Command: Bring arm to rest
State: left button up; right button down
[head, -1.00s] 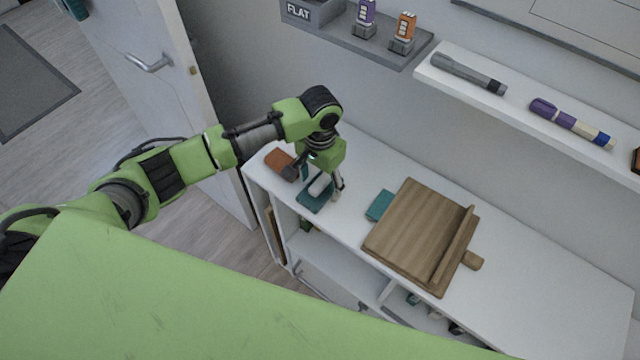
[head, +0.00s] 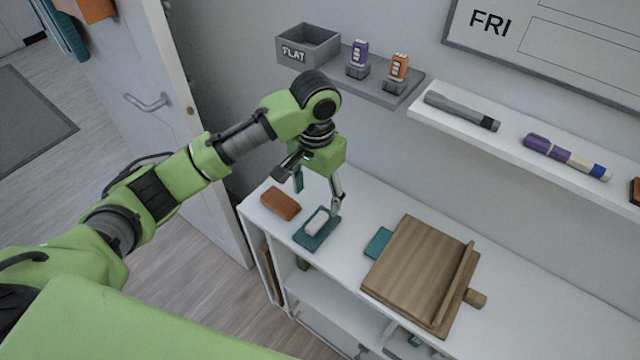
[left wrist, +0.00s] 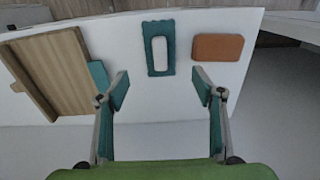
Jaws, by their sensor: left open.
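My left gripper (head: 317,192) is open and empty, pointing down above the left end of the white desk top. It also shows in the left wrist view (left wrist: 160,92) with its two fingers wide apart. Below it, a white rounded object (head: 317,222) lies on a teal mat (head: 313,241) on the desk. In the left wrist view the white object (left wrist: 159,50) and mat (left wrist: 168,24) lie ahead of the fingertips, apart from them. My right gripper is not in view.
A brown block (head: 280,203) lies left of the mat. A wooden board (head: 415,265) with a ledge and a teal piece (head: 379,242) lie to the right. A wall shelf (head: 385,92) holds a grey bin (head: 307,45) and batteries. A second shelf (head: 425,117) holds a flashlight (head: 460,110).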

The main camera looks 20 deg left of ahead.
pick_arm(q)
jog(key=s+d+f+h, duration=0.1)
jog(key=s+d+f, duration=0.2)
jog(key=s+d+f+m+h, duration=0.1)
jog(key=s+d+f, duration=0.2)
jog(key=shift+f+t, duration=0.15)
jog(key=shift+t, duration=0.15)
jog(key=s+d+f+t+h, duration=0.1)
jog(key=s+f, duration=0.2)
jog(key=s, duration=0.3)
jog(key=s+a+f+n+t+y, duration=0.1)
jog(key=s+a+n+t+y, duration=0.15)
jog(key=s+a, duration=1)
notch_tip(320, 180, down, 27)
jog(key=s+g, duration=0.2)
jog(key=s+a+f+g, duration=0.1)
jog(key=s+a+f, duration=0.2)
jog(key=s+f, duration=1.2)
jog(key=shift+s+f, duration=0.4)
jog(key=shift+s, duration=0.25)
jog(key=shift+y, duration=0.25)
